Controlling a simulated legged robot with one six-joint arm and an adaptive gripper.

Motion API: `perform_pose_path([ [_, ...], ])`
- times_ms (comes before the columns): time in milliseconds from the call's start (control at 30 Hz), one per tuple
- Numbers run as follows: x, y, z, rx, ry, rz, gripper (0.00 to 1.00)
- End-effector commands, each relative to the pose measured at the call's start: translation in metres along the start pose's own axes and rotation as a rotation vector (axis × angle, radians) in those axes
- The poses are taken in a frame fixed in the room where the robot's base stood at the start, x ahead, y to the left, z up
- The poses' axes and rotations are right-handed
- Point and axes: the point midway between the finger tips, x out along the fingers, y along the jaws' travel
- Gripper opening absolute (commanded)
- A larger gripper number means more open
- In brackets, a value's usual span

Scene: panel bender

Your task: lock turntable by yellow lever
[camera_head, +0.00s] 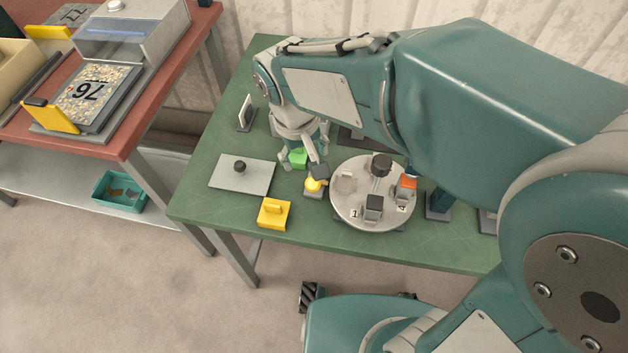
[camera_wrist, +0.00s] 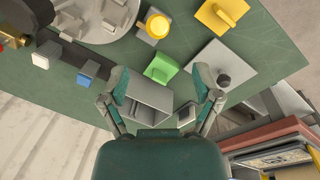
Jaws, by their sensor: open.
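The turntable (camera_head: 345,207) is a round light-grey disc on the green table, with several small fixtures on it; part of it shows at the top of the wrist view (camera_wrist: 108,22). The yellow lever (camera_head: 314,186) stands just left of the turntable's rim, and it also shows in the wrist view (camera_wrist: 157,26). A dark piece partly covers it in the head view. My gripper (camera_head: 304,160) is open over the table, behind the lever and apart from it. In the wrist view its spread fingers (camera_wrist: 162,85) frame a grey box-like part (camera_wrist: 151,104); I see no grip on it.
A green block (camera_head: 298,158) sits close by the gripper. A grey plate with a black knob (camera_head: 256,178) and a yellow block (camera_head: 274,214) lie left of the lever. A white upright panel (camera_head: 245,112) stands behind. A red-topped bench (camera_head: 122,142) is at left.

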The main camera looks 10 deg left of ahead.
Motion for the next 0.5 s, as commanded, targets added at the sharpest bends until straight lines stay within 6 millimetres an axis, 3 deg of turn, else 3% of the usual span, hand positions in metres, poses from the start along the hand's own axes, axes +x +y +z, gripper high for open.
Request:
perform_pose_path([
  [500,0.088,0.001,0.001,0.002,-0.003,0.000,0.81],
])
